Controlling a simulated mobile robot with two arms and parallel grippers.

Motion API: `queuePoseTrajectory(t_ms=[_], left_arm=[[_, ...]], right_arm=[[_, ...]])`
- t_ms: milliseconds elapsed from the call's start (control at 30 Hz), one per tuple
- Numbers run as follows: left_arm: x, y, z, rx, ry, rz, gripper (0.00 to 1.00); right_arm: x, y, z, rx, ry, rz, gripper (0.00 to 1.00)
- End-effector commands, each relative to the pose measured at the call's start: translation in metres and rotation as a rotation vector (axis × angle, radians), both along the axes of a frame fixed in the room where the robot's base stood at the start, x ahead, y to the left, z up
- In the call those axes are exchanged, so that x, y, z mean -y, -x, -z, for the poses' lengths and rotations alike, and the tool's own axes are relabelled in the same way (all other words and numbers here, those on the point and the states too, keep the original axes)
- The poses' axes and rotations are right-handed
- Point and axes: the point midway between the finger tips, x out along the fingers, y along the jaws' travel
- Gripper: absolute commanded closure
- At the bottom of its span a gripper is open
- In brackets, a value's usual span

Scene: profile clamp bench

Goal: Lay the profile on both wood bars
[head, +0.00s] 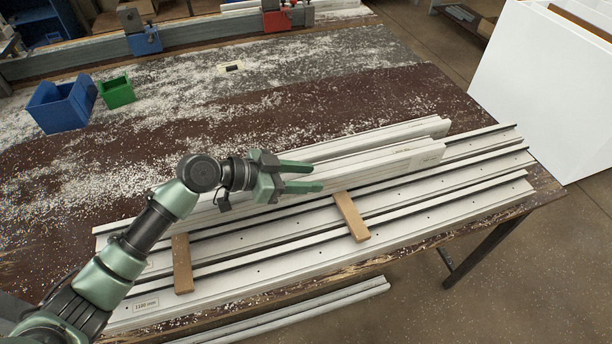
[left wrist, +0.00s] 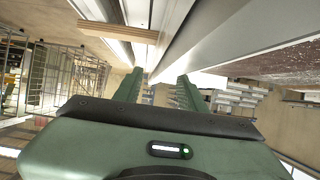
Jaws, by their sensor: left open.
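A long white profile (head: 390,164) lies along the bench behind my left gripper; a second white profile (head: 400,132) stands close behind it. Two wood bars, one on the left (head: 182,265) and one on the right (head: 351,218), lie across the grooved clamp rails. The far ends of the bars meet the front profile's lower edge; I cannot tell if it rests on them. My left gripper (head: 317,177) is open, its fingers pointing right in front of the profile, which they partly hide. In the left wrist view, a wood bar (left wrist: 118,32) shows beyond the open fingers (left wrist: 157,88), with nothing clearly between them.
The white grooved rails (head: 440,208) run to the bench's right end. A blue bin (head: 62,106) and a green bin (head: 117,92) stand at the back left. Red (head: 277,21) and blue (head: 145,40) clamp blocks sit on the rear rail. White chips cover the bench top.

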Motion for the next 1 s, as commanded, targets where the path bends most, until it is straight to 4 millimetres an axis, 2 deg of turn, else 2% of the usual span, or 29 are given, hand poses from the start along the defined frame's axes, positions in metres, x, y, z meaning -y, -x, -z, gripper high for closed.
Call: queuePoseTrajectory(t_ms=[167,400,600,767,1000], left_arm=[[-0.023,0.007,-0.008,0.003,-0.003,-0.002,0.59],[-0.068,0.024,-0.030,0.002,-0.004,-0.002,0.59],[-0.093,0.033,-0.045,0.000,-0.003,-0.002,0.59],[-0.100,0.037,-0.051,0.000,-0.001,0.000,0.59],[-0.100,0.037,-0.052,0.000,0.000,0.000,0.59]], right_arm=[[0.001,0.000,0.010,0.000,0.001,-0.001,0.47],[0.001,0.000,0.025,0.001,0.001,-0.001,0.47],[0.001,-0.001,0.031,0.001,0.001,-0.001,0.47],[0.001,-0.001,0.033,0.001,0.001,-0.001,0.47],[0.000,-0.001,0.032,0.001,0.001,-0.001,0.47]])
